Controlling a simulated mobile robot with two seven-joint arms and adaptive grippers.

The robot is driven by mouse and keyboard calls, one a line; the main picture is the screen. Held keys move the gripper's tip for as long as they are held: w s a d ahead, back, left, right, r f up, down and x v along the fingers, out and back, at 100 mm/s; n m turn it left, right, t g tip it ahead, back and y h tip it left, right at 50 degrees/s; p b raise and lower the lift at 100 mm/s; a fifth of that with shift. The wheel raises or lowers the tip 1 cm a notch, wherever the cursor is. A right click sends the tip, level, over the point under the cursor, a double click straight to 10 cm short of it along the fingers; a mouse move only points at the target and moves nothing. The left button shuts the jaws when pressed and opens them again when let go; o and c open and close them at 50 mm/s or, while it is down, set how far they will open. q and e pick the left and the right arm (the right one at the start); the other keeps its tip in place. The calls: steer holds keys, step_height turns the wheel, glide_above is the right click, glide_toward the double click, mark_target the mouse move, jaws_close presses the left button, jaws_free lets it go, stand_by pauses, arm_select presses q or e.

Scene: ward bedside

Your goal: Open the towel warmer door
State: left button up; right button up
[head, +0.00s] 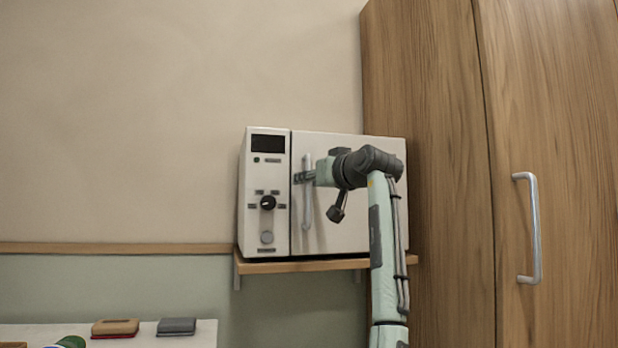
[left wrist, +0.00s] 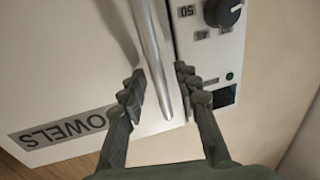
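The towel warmer (head: 348,225) is a white box on a wall shelf, its door (head: 345,235) shut flush beside the control panel. The door's upright silver bar handle (head: 308,212) is near the door's left edge. My left gripper (head: 304,177) is at the upper part of the handle. In the left wrist view, its two dark fingers (left wrist: 160,75) are open, one on each side of the handle (left wrist: 150,35), with gaps showing. Whether either finger touches the bar is unclear. My right gripper is not in view.
The control panel (head: 267,225) with a knob and dark display is left of the door. A wooden cabinet (head: 430,120) stands close on the right. The wooden shelf (head: 300,266) carries the warmer.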

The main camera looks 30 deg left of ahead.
arm_select(q)
steer(key=shift+w+a, duration=0.1)
steer(key=shift+a, duration=0.15)
steer(key=shift+c, duration=0.2)
jaws_close()
